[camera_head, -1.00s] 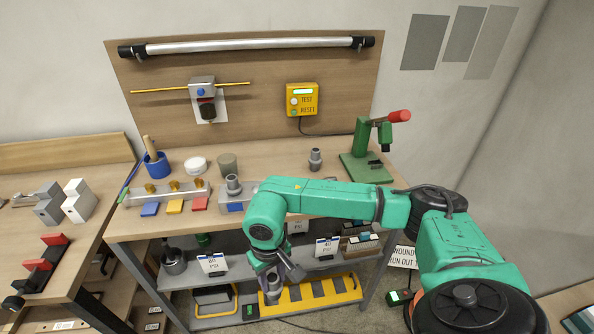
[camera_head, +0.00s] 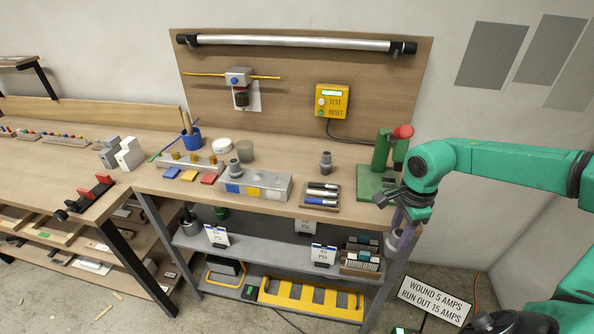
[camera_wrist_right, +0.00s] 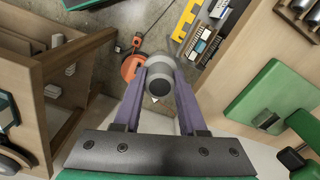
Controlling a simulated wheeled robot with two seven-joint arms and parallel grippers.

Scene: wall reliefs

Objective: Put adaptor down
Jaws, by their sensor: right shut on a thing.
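My right gripper (camera_head: 401,238) hangs off the right front corner of the workbench, below the tabletop's level. In the right wrist view, its purple fingers are shut on a grey round adaptor (camera_wrist_right: 160,77), which is over the floor. The held adaptor also shows, partly hidden, in the head view (camera_head: 392,242). A similar grey fitting (camera_head: 326,162) stands upright on the bench. Another (camera_head: 234,168) stands at the grey block with coloured squares (camera_head: 277,190). My left gripper is not in view.
The green press (camera_head: 376,183) with a red handle stands at the bench's right end, close to my right arm. A tray of markers (camera_head: 320,203) lies at the front edge. The lower shelf (camera_head: 270,252) holds labelled cards and boxes. A yellow test box (camera_head: 332,102) is on the back panel.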

